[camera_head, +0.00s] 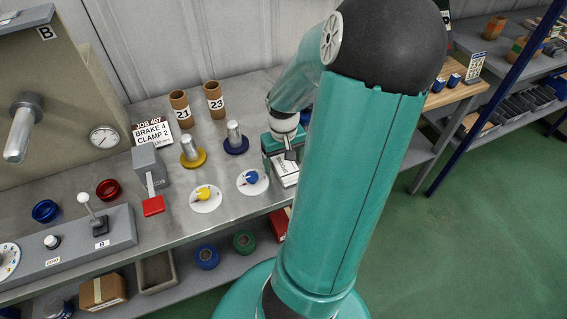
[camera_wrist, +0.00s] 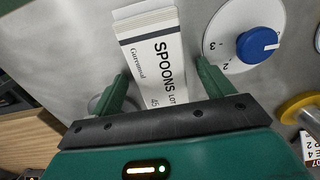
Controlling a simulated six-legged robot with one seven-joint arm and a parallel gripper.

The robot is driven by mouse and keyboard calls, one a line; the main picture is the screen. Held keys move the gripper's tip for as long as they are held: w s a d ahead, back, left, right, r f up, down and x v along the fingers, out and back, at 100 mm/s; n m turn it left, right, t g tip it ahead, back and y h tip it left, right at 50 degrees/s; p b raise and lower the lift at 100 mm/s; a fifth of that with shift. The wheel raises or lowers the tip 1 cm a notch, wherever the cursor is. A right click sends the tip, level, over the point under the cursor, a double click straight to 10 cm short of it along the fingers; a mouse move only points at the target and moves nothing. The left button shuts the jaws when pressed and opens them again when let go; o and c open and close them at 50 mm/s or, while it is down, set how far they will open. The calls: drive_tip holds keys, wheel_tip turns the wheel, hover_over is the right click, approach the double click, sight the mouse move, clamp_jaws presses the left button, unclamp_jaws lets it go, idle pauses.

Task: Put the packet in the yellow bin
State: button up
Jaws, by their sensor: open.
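The packet (camera_wrist: 150,50) is white with dark print reading "SPOONS" and lies on the grey metal bench. In the wrist view my gripper (camera_wrist: 162,74) is open, with one green finger on each side of the packet. A gap shows beside the right finger; the left finger is close to the packet's edge. In the head view the packet (camera_head: 286,175) shows as a white patch under my gripper (camera_head: 284,158), partly hidden by my arm. I see no yellow bin in either view.
A blue dial (camera_head: 252,177) and a yellow dial (camera_head: 204,194) are left of the packet. Posts on blue (camera_head: 236,146) and yellow (camera_head: 193,160) bases stand behind them. Cardboard tubes (camera_head: 181,110) stand at the back. A red-handled lever (camera_head: 152,204) is farther left.

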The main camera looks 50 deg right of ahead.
drive_tip(key=c, duration=1.1)
drive_tip(key=shift+r, duration=0.25)
drive_tip(key=shift+c, duration=0.2)
